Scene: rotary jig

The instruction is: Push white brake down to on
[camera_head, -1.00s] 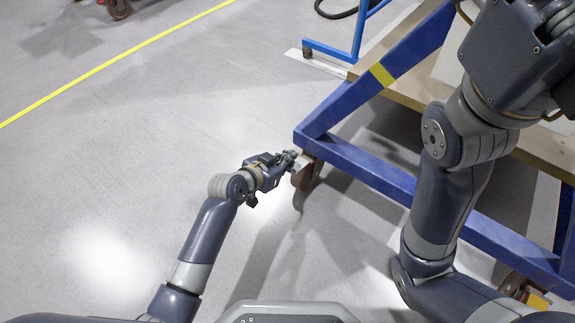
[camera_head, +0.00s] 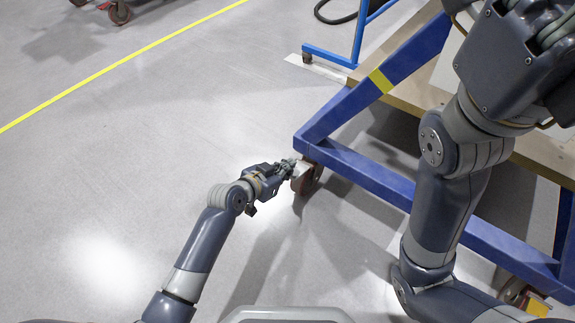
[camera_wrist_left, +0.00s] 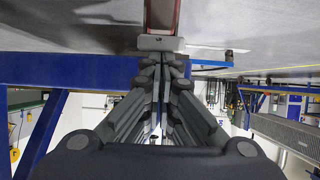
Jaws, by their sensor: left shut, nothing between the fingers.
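The white brake (camera_head: 299,170) is a small pale piece on the caster wheel (camera_head: 309,181) under the near left corner of the blue frame. In the left wrist view, which looks upside down, the brake shows as a pale block (camera_wrist_left: 157,43) just beyond the fingertips. My left gripper (camera_head: 288,168) is shut and empty, with its tips at the brake. I cannot tell whether they touch. The tips partly hide the brake in the head view. My right arm crosses the right side, but its gripper is not in view.
The blue frame (camera_head: 370,172) carries a wooden board (camera_head: 400,92) and stands on the right. A second caster (camera_head: 515,290) is at its near right. A blue stand (camera_head: 330,56) is behind. The grey floor (camera_head: 110,180) to the left is clear.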

